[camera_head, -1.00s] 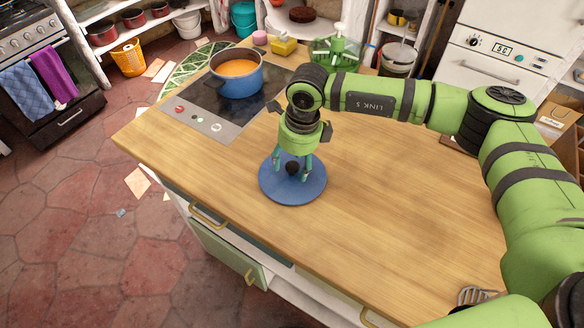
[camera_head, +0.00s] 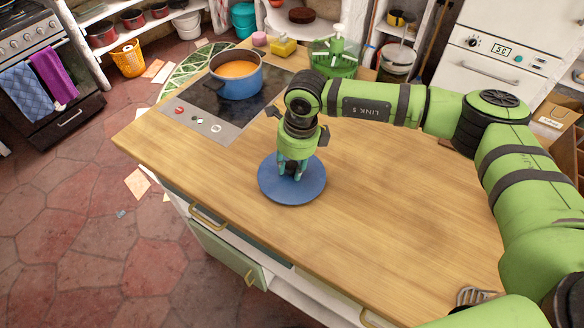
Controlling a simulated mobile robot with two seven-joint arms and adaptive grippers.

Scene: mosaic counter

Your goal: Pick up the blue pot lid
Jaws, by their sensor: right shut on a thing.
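The blue pot lid (camera_head: 291,190) is a flat round disc with a dark knob, on the wooden counter near its front edge. My right gripper (camera_head: 292,172) points down over the lid's middle and is shut on its knob, which is partly hidden by the fingers. I cannot tell any gap between the lid and the counter. The blue pot (camera_head: 236,82) with orange contents stands uncovered on the black cooktop, up and left of the lid. My left gripper is not in view.
The cooktop (camera_head: 210,113) has knobs on its near side. A green dish rack (camera_head: 333,58) and a yellow sponge holder (camera_head: 283,46) stand at the far end. The counter (camera_head: 400,220) right of the lid is clear; a metal utensil (camera_head: 476,295) lies at lower right.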

